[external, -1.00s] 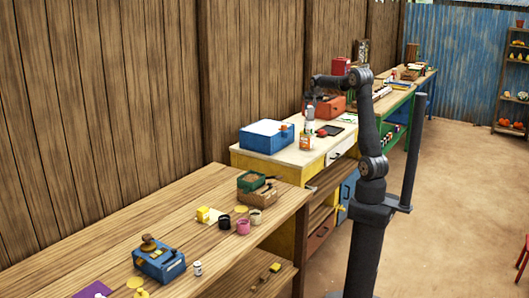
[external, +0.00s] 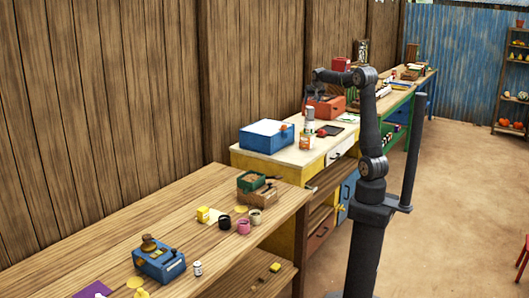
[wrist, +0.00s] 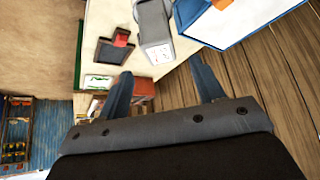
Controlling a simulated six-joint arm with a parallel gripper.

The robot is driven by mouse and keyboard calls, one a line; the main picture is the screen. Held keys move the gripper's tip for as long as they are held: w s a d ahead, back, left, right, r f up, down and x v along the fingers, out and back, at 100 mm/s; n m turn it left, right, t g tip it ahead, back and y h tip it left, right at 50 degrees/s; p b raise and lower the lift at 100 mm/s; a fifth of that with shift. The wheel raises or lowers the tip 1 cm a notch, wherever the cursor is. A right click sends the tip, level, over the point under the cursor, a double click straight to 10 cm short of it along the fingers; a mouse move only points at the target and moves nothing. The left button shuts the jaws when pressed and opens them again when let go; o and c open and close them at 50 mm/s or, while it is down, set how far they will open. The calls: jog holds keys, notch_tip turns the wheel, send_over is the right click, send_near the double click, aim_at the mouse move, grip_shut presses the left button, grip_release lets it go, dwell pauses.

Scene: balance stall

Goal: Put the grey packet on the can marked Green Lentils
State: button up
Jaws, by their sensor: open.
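The grey packet (external: 310,114) stands upright over an orange-and-white can (external: 306,142) on the pale bench top. It looks stacked on or just behind that can; I cannot tell which. The can's label is too small to read. In the wrist view a grey block (wrist: 153,22), apparently the packet, lies beyond my fingertips and hides much of what is below it. My gripper (external: 307,97) hangs at the end of the arm above and behind the packet. In the wrist view my gripper (wrist: 162,82) has its fingers wide apart with nothing between them.
A blue box with a white top (external: 266,135) stands left of the can. A red item (external: 321,132) and a dark tablet (external: 335,131) lie to the right. An orange-red box (external: 325,107) is behind, close to my gripper. A nearer wooden bench holds small pots.

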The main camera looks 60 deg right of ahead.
aim_at(310, 107)
jog(key=v, duration=0.7)
jog(key=x, duration=1.2)
jog(key=shift+d+f, duration=0.1)
jog(key=shift+f, duration=0.2)
notch_tip(310, 107, up, 3)
jog(key=shift+f, duration=0.1)
jog(key=shift+r, duration=0.7)
